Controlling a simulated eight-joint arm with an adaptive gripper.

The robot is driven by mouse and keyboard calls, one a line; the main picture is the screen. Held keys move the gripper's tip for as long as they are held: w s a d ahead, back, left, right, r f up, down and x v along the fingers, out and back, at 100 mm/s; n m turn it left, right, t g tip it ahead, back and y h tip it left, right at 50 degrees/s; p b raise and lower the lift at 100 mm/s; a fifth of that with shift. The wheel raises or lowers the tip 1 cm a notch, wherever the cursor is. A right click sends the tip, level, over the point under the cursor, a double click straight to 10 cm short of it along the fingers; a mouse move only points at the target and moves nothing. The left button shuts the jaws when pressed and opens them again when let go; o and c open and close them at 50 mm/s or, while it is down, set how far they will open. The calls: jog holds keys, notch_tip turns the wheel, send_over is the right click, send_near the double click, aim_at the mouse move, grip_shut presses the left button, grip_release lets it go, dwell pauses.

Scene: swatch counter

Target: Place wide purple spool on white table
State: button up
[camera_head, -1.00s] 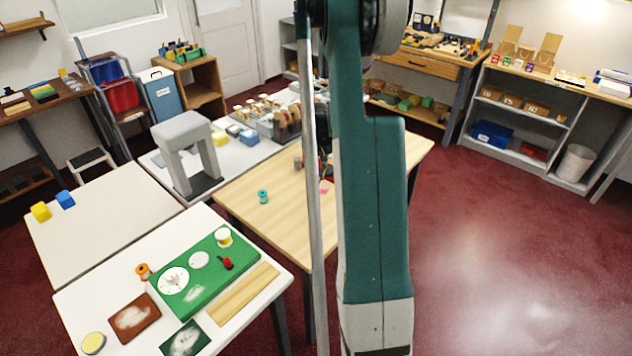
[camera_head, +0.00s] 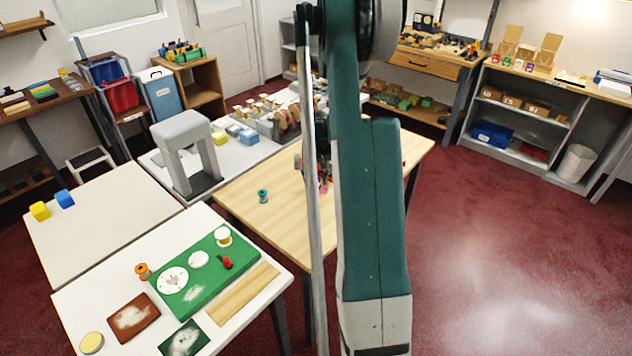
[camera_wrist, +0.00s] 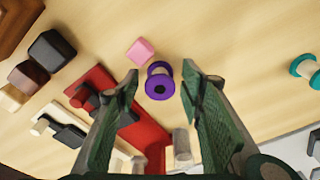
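The wide purple spool (camera_wrist: 160,82) is on the wooden table top, seen in the wrist view between and just beyond my gripper's fingertips. My gripper (camera_wrist: 161,72) is open, with one finger on each side of the spool and visible gaps between. In the head view my arm hides most of the gripper and I cannot make out the spool. Two white-topped tables show at the left of the head view: the near one (camera_head: 80,313) bears a green board, and the one behind it (camera_head: 110,213) is mostly bare.
A pink block (camera_wrist: 140,50) lies close to the spool. A teal spool (camera_wrist: 305,70) stands apart on the wooden table (camera_head: 240,215).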

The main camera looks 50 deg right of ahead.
aim_at(317, 181)
jog(key=shift+r, duration=0.15)
notch_tip(317, 181, up, 12)
jog(key=s+p, duration=0.1)
jog(key=shift+a+p, duration=0.35)
jog(key=shift+a, duration=0.05)
dwell(0.5)
jog(key=shift+s, duration=0.1)
dwell(0.5)
